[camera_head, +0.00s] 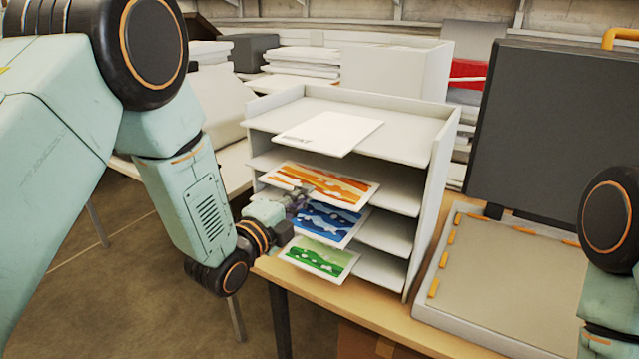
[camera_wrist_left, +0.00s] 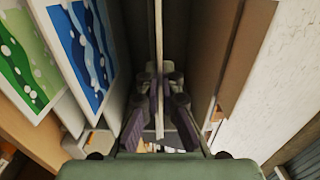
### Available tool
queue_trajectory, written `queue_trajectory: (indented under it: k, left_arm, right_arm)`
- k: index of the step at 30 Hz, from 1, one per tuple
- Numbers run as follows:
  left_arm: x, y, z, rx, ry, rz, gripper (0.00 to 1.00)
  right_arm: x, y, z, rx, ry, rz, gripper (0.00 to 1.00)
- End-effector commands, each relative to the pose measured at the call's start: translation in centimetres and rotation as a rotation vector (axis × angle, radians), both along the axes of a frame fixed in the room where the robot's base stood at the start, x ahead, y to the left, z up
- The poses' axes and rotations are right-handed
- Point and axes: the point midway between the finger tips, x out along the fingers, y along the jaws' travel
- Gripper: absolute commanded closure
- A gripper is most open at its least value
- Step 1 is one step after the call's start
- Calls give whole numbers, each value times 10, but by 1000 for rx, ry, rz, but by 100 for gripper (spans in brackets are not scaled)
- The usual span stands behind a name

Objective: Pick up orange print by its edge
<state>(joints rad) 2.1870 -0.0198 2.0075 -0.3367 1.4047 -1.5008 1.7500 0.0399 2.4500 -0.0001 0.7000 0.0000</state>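The orange print (camera_head: 325,184) lies on the second level of the white rack, its front edge sticking out past the shelf. My left gripper (camera_head: 298,203) is at that front edge, just above the blue print, and partly hidden by its own wrist. In the left wrist view, a thin sheet seen edge-on, apparently the orange print (camera_wrist_left: 158,35), runs between the two fingers of my left gripper (camera_wrist_left: 158,90).
The blue print (camera_head: 328,222) and green print (camera_head: 320,257) jut out below the orange one. A white sheet (camera_head: 328,132) lies on the top level of the rack (camera_head: 436,185). The laminator (camera_head: 500,270) with its raised dark lid (camera_head: 550,130) stands to the right.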

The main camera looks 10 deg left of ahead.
Motion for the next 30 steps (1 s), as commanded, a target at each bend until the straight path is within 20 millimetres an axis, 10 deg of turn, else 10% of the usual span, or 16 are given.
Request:
queue_trajectory:
  k: [30]
  left_arm:
    - [-52, 19, 10, -2, 1, 1, 100]
  right_arm:
    - [0, 0, 7, 0, 0, 0, 60]
